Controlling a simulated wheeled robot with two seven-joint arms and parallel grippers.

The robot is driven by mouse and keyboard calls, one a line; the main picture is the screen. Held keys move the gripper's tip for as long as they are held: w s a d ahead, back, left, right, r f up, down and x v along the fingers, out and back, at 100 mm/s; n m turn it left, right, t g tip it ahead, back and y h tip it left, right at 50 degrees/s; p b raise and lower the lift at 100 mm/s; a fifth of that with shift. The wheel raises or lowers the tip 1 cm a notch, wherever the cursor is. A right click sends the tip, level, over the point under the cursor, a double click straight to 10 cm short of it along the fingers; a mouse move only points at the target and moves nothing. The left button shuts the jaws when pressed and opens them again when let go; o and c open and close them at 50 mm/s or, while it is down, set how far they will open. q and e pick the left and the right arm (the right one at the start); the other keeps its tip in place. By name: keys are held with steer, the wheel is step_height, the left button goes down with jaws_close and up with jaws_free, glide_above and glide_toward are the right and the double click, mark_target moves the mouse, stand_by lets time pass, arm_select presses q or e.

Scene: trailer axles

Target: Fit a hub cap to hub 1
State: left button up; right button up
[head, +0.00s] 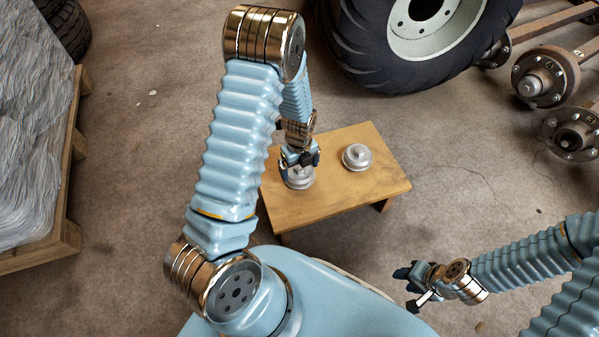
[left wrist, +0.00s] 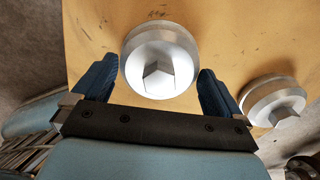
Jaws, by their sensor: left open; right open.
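Two silver hub caps stand on a low wooden table (head: 335,194) in the head view. The left hub cap (head: 299,181) is under my left gripper (head: 299,160), which is open and points down at it. In the left wrist view this hub cap (left wrist: 160,60) lies between the two open blue fingertips (left wrist: 158,78), with gaps on both sides. The other hub cap (head: 356,157) stands to the right and also shows in the left wrist view (left wrist: 272,100). My right gripper (head: 408,286) is open and empty, low at the right. Hubs numbered 4 (head: 540,78) and 3 (head: 571,134) show at the right; I cannot make out hub 1.
A large tyre on a pale wheel (head: 360,45) lies beyond the table. Rusty axles (head: 545,22) extend at the upper right. A wrapped pallet load (head: 30,130) stands at the left. The floor between the table and the hubs is clear.

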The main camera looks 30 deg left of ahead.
arm_select(q)
steer(key=shift+f, duration=0.3)
steer(key=c, duration=0.8)
steer(key=shift+r, duration=0.2)
